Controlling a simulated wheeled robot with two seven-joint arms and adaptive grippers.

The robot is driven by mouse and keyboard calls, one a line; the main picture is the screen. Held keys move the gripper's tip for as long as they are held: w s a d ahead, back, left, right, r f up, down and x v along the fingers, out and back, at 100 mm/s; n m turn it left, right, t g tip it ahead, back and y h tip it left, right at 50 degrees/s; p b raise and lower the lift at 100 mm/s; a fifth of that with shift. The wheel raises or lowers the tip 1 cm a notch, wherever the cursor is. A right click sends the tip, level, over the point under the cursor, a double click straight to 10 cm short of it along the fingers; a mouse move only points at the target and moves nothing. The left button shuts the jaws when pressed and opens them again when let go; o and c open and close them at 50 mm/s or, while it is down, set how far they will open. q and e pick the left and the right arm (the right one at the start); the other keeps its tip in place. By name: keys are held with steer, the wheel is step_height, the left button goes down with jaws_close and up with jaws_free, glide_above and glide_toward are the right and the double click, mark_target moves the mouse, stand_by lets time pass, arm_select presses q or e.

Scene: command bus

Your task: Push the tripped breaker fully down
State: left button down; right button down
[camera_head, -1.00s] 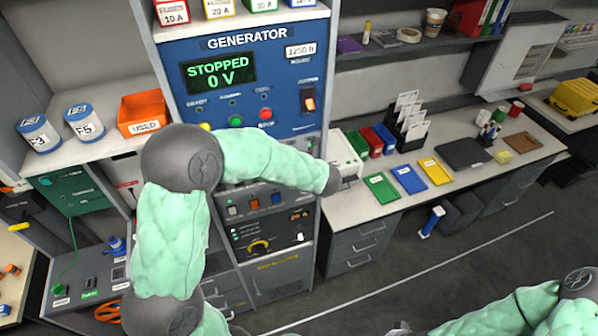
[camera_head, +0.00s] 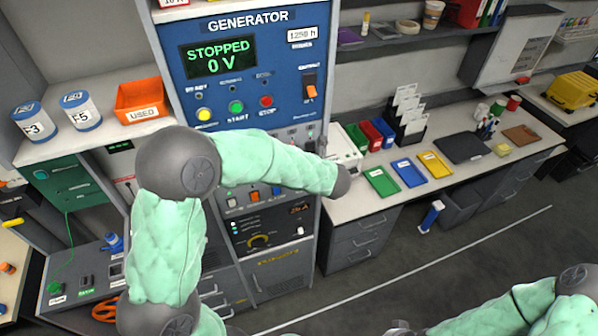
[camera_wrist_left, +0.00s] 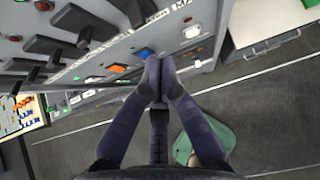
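In the left wrist view, several black breaker handles (camera_wrist_left: 75,20) stick out from the grey panel at the upper left. I cannot tell which of them is tripped. My left gripper (camera_wrist_left: 160,68) has its fingertips together, with nothing visible between them. Its tips show over the lower part of the panel near a blue rocker switch (camera_wrist_left: 145,52), to the right of the handles; contact cannot be told. In the head view my left arm crosses in front of the generator cabinet (camera_head: 250,95) and hides the breaker row and the left gripper. My right gripper is out of view.
Orange (camera_wrist_left: 118,68) and white (camera_wrist_left: 192,32) switches sit in the row beside the blue one. The generator display (camera_head: 218,54) reads STOPPED 0 V. A workbench with trays (camera_head: 408,173) stands right of the cabinet, and a used bin (camera_head: 140,98) at left. The floor in front is clear.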

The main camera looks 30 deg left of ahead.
arm_select(q)
steer(key=v, duration=0.7)
steer(key=shift+r, duration=0.4)
